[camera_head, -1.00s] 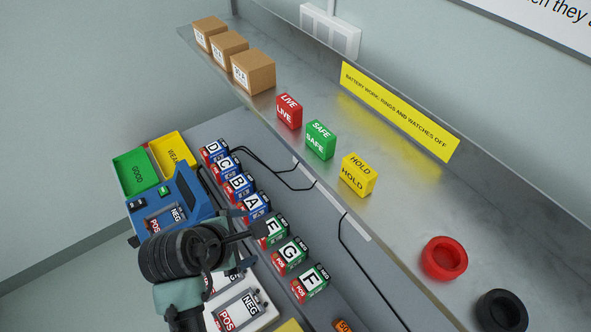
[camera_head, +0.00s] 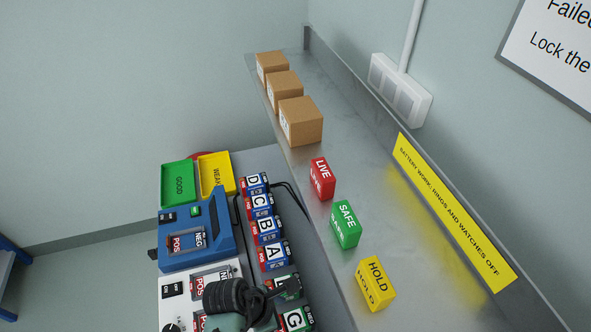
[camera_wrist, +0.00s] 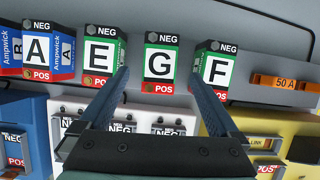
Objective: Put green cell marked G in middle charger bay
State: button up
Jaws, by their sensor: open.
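The green cell marked G (camera_wrist: 160,65) stands in a row between the green cells E (camera_wrist: 101,55) and F (camera_wrist: 214,66) in the wrist view. In the head view G (camera_head: 295,319) shows at the bottom edge, partly cut off. My gripper (camera_wrist: 160,78) is open, one finger on each side of G in the picture; I cannot tell whether it touches the cell. In the head view my gripper (camera_head: 288,288) is over the row near E and G. A white charger with POS and NEG bays (camera_wrist: 83,107) lies below the row; my gripper hides much of its middle.
Blue cells A (camera_head: 272,253), B, C and D continue the row. A blue device (camera_head: 205,243) and green GOOD (camera_head: 178,183) and yellow WEAK (camera_head: 215,172) trays lie left. A shelf with LIVE, SAFE and HOLD blocks (camera_head: 375,285) runs along the right. An orange 50 A part (camera_wrist: 285,83) lies beyond F.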

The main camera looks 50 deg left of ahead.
aim_at(294, 320)
jog(key=shift+p+x, duration=0.4)
jog(key=shift+x, duration=2.45)
jog(key=shift+w, duration=0.1)
grip_shut()
jog(key=shift+r, duration=0.1)
